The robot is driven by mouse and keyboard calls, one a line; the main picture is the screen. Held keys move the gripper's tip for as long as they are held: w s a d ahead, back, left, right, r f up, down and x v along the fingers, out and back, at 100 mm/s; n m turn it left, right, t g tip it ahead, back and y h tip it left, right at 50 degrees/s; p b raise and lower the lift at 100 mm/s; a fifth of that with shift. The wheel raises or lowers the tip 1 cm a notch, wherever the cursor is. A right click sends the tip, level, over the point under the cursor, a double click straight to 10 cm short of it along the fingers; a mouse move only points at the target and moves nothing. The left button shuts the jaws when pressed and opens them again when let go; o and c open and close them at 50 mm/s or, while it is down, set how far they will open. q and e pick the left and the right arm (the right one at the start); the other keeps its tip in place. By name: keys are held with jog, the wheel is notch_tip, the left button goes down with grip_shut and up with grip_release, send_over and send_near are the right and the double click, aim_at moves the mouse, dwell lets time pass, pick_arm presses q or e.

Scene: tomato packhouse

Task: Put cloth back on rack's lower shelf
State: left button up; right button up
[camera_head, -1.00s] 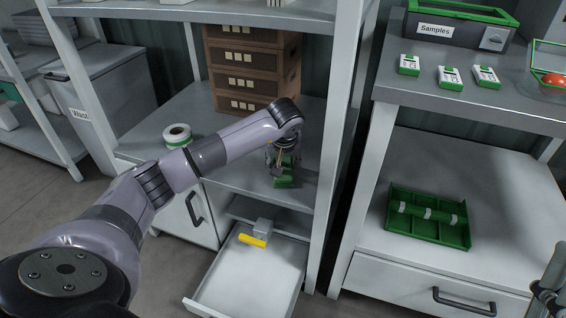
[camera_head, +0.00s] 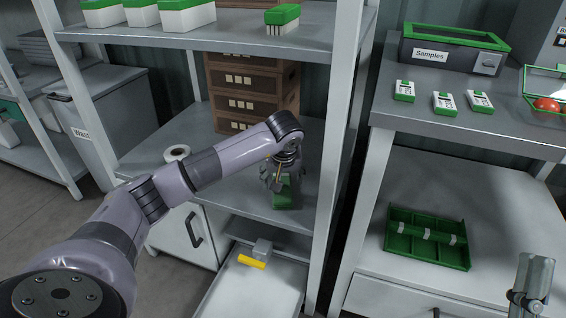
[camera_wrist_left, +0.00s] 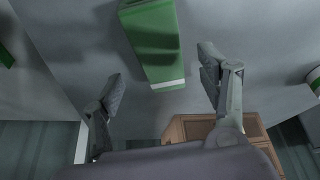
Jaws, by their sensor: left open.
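My left gripper (camera_head: 280,182) is just above and beside the cloth. In the left wrist view its two fingers (camera_wrist_left: 158,74) are spread, with the cloth beyond the gap and nothing held. The fingers hide part of the cloth in the head view. My right gripper (camera_head: 528,295) shows only partly at the lower right.
Brown crates (camera_head: 252,95) stand at the back of the lower shelf, with a white tape roll (camera_head: 177,153) at its left. Below, an open drawer (camera_head: 250,290) holds a yellow-handled tool (camera_head: 253,260). A green tray (camera_head: 428,238) lies on the right bench.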

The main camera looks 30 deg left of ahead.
pick_arm(q)
jog(key=p+v, duration=0.2)
jog(key=v, duration=0.6)
jog(key=shift+r, duration=0.3)
pick_arm(e)
jog(key=w+f+g+h, duration=0.2)
jog(key=w+f+g, duration=0.2)
jog(key=f, duration=0.5)
jog(key=shift+w+f+g, duration=0.2)
jog(key=shift+w+g, duration=0.15)
jog(key=shift+g, duration=0.95)
